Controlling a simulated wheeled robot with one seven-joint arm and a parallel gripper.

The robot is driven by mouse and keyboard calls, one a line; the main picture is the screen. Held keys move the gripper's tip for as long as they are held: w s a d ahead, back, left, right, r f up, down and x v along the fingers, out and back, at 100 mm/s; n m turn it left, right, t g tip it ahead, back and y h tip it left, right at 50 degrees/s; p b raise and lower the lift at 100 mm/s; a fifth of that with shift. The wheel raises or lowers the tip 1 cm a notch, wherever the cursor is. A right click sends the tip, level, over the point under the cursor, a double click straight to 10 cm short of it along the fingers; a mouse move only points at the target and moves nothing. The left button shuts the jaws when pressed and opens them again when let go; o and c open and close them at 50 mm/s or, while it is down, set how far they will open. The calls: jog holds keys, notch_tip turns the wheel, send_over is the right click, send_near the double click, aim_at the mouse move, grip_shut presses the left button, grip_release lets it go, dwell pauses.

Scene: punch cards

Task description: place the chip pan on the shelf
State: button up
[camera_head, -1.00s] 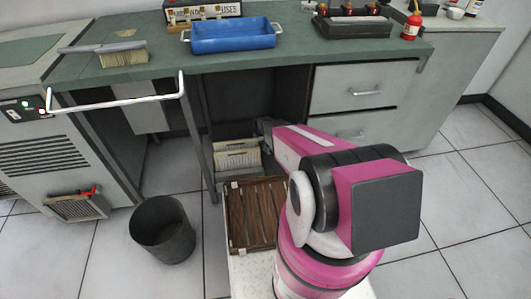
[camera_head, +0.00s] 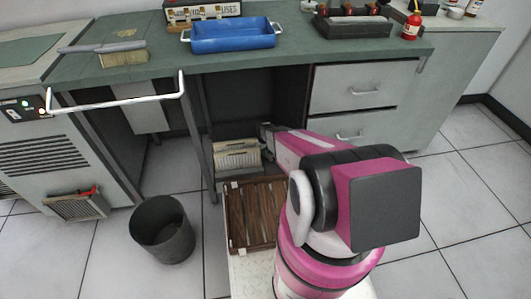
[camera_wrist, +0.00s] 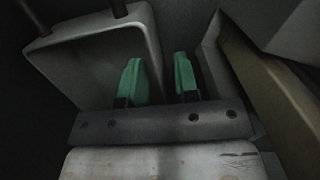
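A grey open pan (camera_wrist: 95,62) with a raised, rounded rim fills the left of the wrist view; it looks like the chip pan. My gripper (camera_wrist: 160,80) has two green fingers standing apart. The pan's right wall runs between them, left finger on the inner side and right finger outside. A gap shows beside the wall, so I see no firm grip. In the head view my pink and black arm reaches into the dark bay under the bench. My gripper end (camera_head: 267,138) is small and partly hidden there, and the pan cannot be made out. I cannot identify the shelf.
A cream ridged stack (camera_head: 237,154) sits under the bench, behind a brown slatted crate (camera_head: 250,215). A bench leg (camera_head: 197,135) stands left of my arm, and drawers (camera_head: 362,88) to the right. A dark bin (camera_head: 162,230) is on the floor. A tan slab (camera_wrist: 265,85) lies right of my fingers.

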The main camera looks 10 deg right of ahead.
jog(key=shift+r, duration=0.1)
notch_tip(320, 180, up, 12)
jog(key=s+r+m, duration=0.2)
jog(key=s+r, duration=0.9)
jog(key=r, duration=0.3)
jog(key=s+r+m+t, duration=0.1)
jog(key=s+r+m, duration=0.1)
jog(key=s+r, duration=1)
notch_tip(320, 180, up, 3)
jog(key=shift+d+f+m, duration=0.15)
jog(key=shift+d+m, duration=0.05)
jog(key=shift+m, duration=0.1)
